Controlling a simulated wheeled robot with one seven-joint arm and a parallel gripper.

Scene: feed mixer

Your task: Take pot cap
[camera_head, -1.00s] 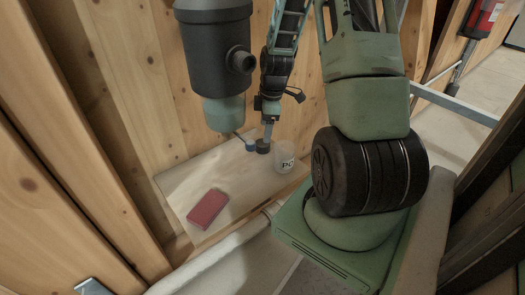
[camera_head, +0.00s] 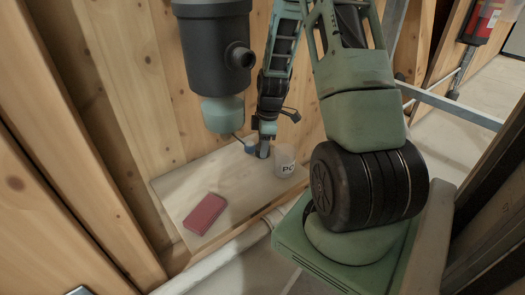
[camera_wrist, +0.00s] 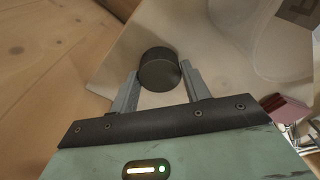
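The pot cap (camera_wrist: 160,70) is a small, dark, round, thick disc in the wrist view. My gripper (camera_wrist: 159,70) has one finger on each side of it, very close to its sides. The fingers look open around the cap; firm contact on both sides cannot be made out. In the head view my gripper (camera_head: 262,149) is down at the wooden shelf (camera_head: 235,182), and the cap is mostly hidden by it. A clear pot (camera_head: 285,163) with dark lettering stands just right of my gripper; it also shows in the wrist view (camera_wrist: 285,40).
A red box (camera_head: 204,213) lies on the shelf's front left. A dark hanging cylinder with a green lower end (camera_head: 222,110) is left of my arm. A plank wall (camera_head: 150,80) stands close behind the shelf.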

